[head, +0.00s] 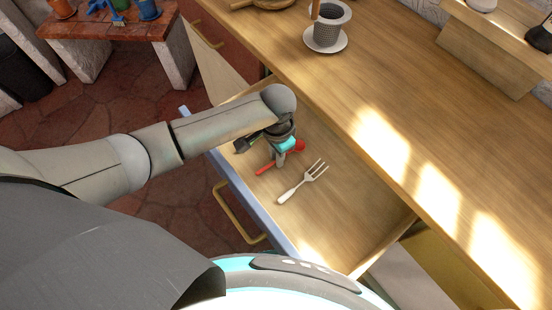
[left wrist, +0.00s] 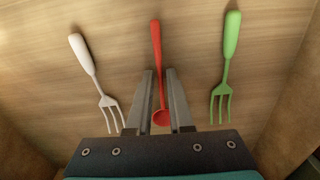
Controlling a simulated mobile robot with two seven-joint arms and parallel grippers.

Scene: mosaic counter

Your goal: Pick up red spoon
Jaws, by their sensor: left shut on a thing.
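The red spoon (head: 264,169) lies in the open wooden drawer (head: 345,215). In the left wrist view the spoon (left wrist: 156,40) runs between my fingers, with its handle pointing up the picture and its round bowl low near the gripper body. My left gripper (head: 280,159) reaches down into the drawer and is shut on the spoon; its fingertips (left wrist: 160,72) stand on either side of the handle. In the head view the gripper hides the spoon's middle. Whether the spoon touches the drawer floor is hard to tell. My right gripper is not in view.
A white-handled fork (head: 303,182) lies beside the spoon in the drawer. A green fork (left wrist: 227,65) lies on its other side in the left wrist view. The drawer walls are close around. The counter (head: 340,100) overhangs behind, with a cup (head: 327,27) on a saucer.

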